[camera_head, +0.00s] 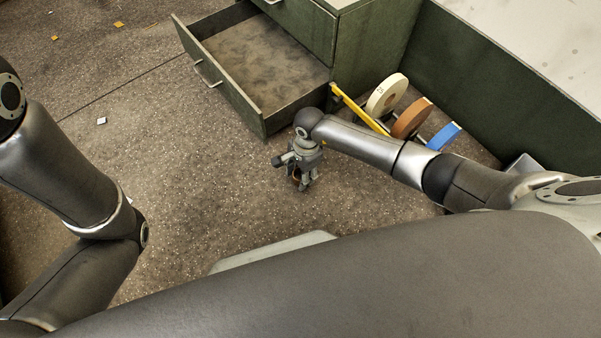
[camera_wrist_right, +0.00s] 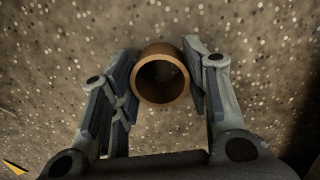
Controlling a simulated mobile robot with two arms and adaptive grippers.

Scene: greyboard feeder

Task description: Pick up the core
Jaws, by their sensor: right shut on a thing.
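The core is a short brown cardboard ring (camera_wrist_right: 138,78), seen end-on in the right wrist view with its hollow middle open towards the camera. My right gripper (camera_wrist_right: 160,82) has one finger on each side of it and is shut on it. In the head view my right gripper (camera_head: 303,183) points down at the speckled floor, in front of the open drawer. Only a small brown part of the core shows there between the fingers. Whether the core touches the floor is unclear. My left arm comes in at the left of the head view, but its gripper is out of view.
An open, empty-looking drawer (camera_head: 222,88) juts out of the green cabinet (camera_head: 375,45). Cream (camera_head: 386,95), brown (camera_head: 411,118) and blue (camera_head: 443,137) rolls stand beside a yellow bar (camera_head: 357,107). Small scraps lie on the floor at the left. The floor around the gripper is clear.

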